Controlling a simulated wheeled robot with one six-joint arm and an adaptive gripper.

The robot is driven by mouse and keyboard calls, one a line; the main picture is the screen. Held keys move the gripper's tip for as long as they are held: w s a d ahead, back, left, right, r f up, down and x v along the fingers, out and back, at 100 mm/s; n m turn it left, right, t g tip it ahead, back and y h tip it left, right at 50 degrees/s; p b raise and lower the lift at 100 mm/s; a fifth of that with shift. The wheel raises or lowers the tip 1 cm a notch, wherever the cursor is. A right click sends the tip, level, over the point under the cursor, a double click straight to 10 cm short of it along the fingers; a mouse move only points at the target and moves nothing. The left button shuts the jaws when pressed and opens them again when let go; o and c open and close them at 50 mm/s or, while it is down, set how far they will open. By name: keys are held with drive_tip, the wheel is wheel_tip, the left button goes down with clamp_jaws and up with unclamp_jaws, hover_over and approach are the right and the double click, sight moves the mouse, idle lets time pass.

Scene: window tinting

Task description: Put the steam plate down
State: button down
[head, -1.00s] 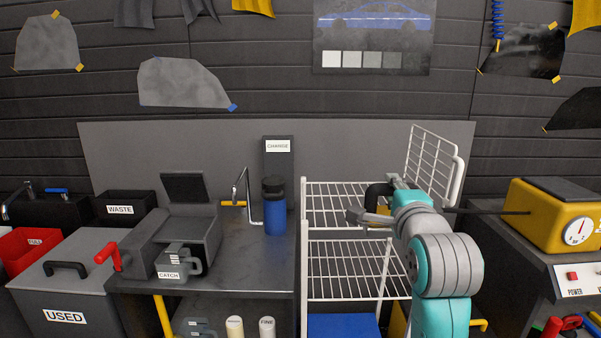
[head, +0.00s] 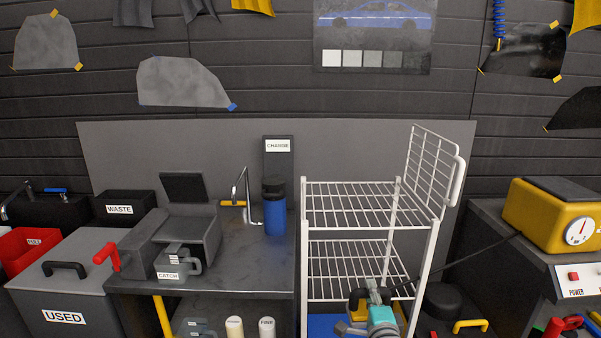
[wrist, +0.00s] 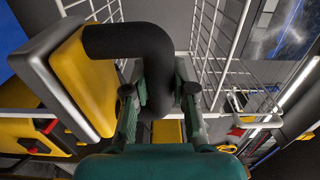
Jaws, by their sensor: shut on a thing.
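The steam plate, a yellow block with a grey metal face (wrist: 84,82) and a curved black handle (wrist: 135,42), is in the wrist view. My gripper (wrist: 160,92) is shut on the black handle. In the head view my gripper (head: 374,290) is low at the wire rack (head: 350,218), below the middle shelf's front edge. The plate's black handle (head: 356,299) shows beside it, and the rest of the plate is mostly hidden. I cannot tell whether the plate touches anything. A dark cord runs up right from the gripper to the yellow steam unit (head: 555,222).
White wire shelves and posts surround the gripper closely. A blue surface (head: 322,324) lies at the rack's bottom. The upper shelves are empty. A metal bench (head: 245,258) stands left, and a yellow handle (head: 470,325) is low on the right.

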drive_tip(key=s+f, duration=0.7)
drive_tip(key=f, duration=0.4)
drive_tip(key=s+f, duration=0.7)
drive_tip(key=f, duration=0.4)
drive_tip(key=s+f, duration=0.7)
drive_tip(key=f, duration=0.4)
drive_tip(key=shift+s+d+f, duration=0.15)
drive_tip(key=shift+s+d, duration=0.05)
drive_tip(key=shift+d, duration=0.15)
